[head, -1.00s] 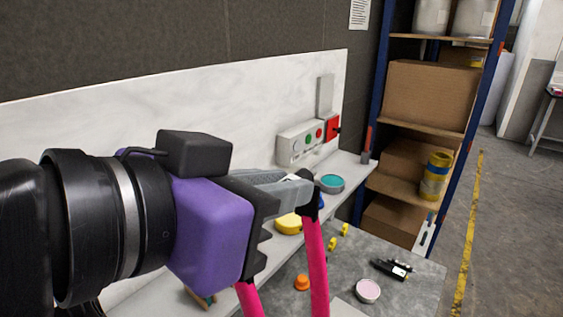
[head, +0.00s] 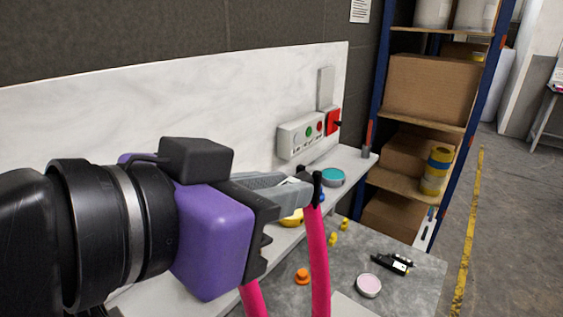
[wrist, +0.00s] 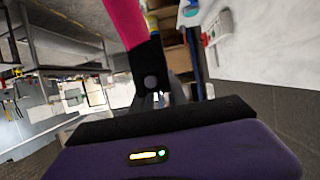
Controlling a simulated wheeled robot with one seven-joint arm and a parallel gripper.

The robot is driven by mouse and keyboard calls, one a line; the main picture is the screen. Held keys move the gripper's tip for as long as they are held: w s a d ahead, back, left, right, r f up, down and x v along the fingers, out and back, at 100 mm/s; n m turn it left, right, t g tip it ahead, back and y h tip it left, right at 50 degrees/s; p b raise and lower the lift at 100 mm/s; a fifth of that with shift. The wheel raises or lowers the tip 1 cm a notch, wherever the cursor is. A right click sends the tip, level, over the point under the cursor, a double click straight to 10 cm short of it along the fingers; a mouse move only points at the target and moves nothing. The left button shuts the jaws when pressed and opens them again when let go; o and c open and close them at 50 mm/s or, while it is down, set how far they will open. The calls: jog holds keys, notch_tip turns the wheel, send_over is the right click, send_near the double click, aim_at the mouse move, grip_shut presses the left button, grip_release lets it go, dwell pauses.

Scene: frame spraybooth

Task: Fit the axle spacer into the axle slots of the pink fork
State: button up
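The pink fork shows as two pink legs. The right leg (head: 318,262) ends in a black tip (head: 316,187), and the left leg (head: 252,299) runs up out of sight behind my purple gripper body. My gripper (head: 302,190) has its grey fingers close together at the right leg's black tip, touching or nearly touching it. In the wrist view a pink leg (wrist: 124,22) and its black end (wrist: 147,66), with a round grey spot, stand before the fingers. I cannot make out the axle spacer; the fingertips and slots are largely hidden.
A grey bench (head: 345,255) holds an orange piece (head: 302,276), a pink-topped round tub (head: 368,286), a black tool (head: 392,264) and small yellow pieces. A teal round tin (head: 332,177) sits on the white ledge behind. A shelf rack with boxes (head: 430,90) stands at the right.

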jog(key=o, duration=0.5)
jog(key=shift+b+v, duration=0.45)
jog(key=shift+v, duration=3.45)
